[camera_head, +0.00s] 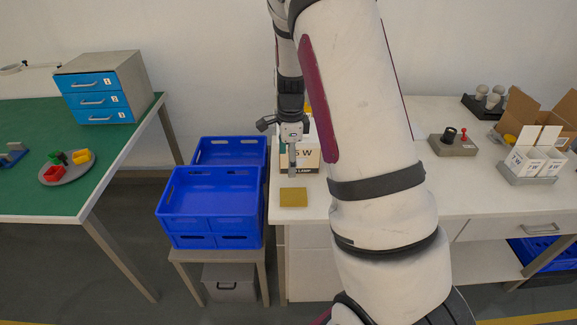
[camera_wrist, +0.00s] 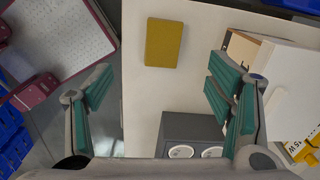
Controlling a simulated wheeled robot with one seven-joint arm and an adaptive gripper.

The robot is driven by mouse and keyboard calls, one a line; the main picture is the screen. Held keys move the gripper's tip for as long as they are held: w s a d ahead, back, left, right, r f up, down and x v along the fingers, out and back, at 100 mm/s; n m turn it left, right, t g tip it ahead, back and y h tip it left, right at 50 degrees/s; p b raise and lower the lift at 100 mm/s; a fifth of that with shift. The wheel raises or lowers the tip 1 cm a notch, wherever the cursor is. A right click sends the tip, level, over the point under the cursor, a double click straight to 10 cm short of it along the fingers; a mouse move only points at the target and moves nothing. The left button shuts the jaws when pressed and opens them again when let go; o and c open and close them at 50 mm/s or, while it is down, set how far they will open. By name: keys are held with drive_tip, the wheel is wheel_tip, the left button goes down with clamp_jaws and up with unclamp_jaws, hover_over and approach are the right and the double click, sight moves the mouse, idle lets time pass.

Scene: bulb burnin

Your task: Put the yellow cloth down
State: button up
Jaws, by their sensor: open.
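The yellow cloth (camera_head: 293,197) is a small folded rectangle lying flat on the white counter, near its front left corner. In the wrist view the cloth (camera_wrist: 164,42) lies beyond and between my fingertips, with clear gaps to both. My gripper (camera_wrist: 163,77) is open and empty, with its teal finger pads spread wide. In the head view my gripper (camera_head: 291,172) points down just behind the cloth, and the fingers are hard to make out there. Nothing hides the cloth.
A carton marked 5 W (camera_head: 307,158) stands close beside my gripper. A dark grey block with round sockets (camera_wrist: 192,132) is below the cloth in the wrist view. Blue crates (camera_head: 210,206) stand left of the counter. Cartons (camera_head: 537,158) stand at the far right.

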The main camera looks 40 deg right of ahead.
drive_tip(key=s+a+r+n+t, duration=0.1)
drive_tip(key=s+a+r+n, duration=0.4)
drive_tip(key=r, duration=0.4)
drive_tip(key=s+a+r+n+t, duration=0.2)
drive_tip(key=s+a+r+n, duration=0.2)
drive_tip(key=a+r+n, duration=0.45)
drive_tip(key=s+a+r+n+t, duration=0.1)
drive_tip(key=s+a+r+n, duration=0.1)
drive_tip(key=s+n, duration=0.3)
drive_tip(key=s+a+r+n+t, duration=0.1)
drive_tip(key=s+r+n, duration=0.4)
drive_tip(key=s, duration=0.5)
drive_tip(key=shift+s+a, duration=0.2)
drive_tip(key=shift+a, duration=0.6)
drive_tip(key=shift+o, duration=0.5)
